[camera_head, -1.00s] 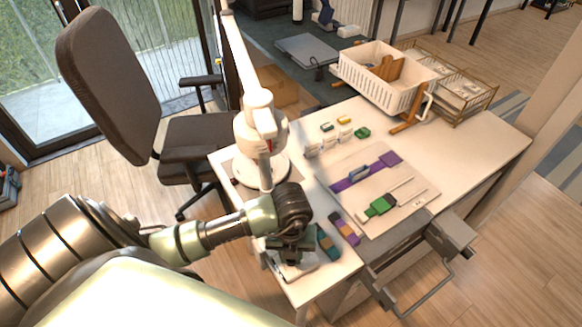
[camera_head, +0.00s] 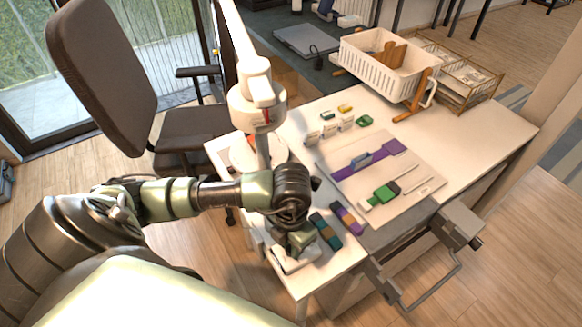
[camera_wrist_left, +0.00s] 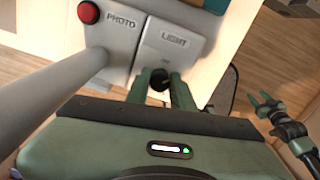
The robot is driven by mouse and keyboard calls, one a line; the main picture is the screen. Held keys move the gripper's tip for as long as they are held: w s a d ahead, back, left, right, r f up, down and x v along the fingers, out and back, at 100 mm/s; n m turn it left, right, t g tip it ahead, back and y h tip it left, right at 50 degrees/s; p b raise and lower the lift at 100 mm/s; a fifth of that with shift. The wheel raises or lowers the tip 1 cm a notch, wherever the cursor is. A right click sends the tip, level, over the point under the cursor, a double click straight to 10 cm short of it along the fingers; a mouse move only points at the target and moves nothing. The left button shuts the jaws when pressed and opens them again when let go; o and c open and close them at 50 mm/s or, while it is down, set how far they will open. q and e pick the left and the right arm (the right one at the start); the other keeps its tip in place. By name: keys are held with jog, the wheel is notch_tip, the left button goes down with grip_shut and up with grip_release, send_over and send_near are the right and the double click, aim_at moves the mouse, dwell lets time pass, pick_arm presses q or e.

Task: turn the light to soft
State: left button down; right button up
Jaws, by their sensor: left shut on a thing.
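In the left wrist view a pale control panel carries a LIGHT label (camera_wrist_left: 174,41) and, beside it, a red button (camera_wrist_left: 88,12) over a PHOTO label. A small dark knob (camera_wrist_left: 159,80) sits below the LIGHT label. My left gripper (camera_wrist_left: 163,88) is shut on this knob, one finger on each side. In the head view my left gripper (camera_head: 293,243) is down at the white control box (camera_head: 292,264) at the table's near left corner, partly hiding it. My right gripper (camera_wrist_left: 264,105) shows at the right of the wrist view, fingers apart and empty. The knob's setting is unclear.
A white lamp column (camera_head: 262,150) stands just behind my left arm. A board (camera_head: 400,165) with cords and a white basket (camera_head: 385,68) are farther off.

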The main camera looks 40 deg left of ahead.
pick_arm(q)
jog(key=m+b, duration=0.4)
jog(key=shift+f, duration=0.15)
jog(key=shift+r+m+b, duration=0.2)
jog(key=shift+m+b, duration=0.95)
jog(key=shift+m, duration=0.25)
jog(key=c, duration=1.2)
grip_release()
jog(key=shift+r, duration=0.1)
notch_tip(320, 180, up, 8)
jog(key=shift+f, duration=0.15)
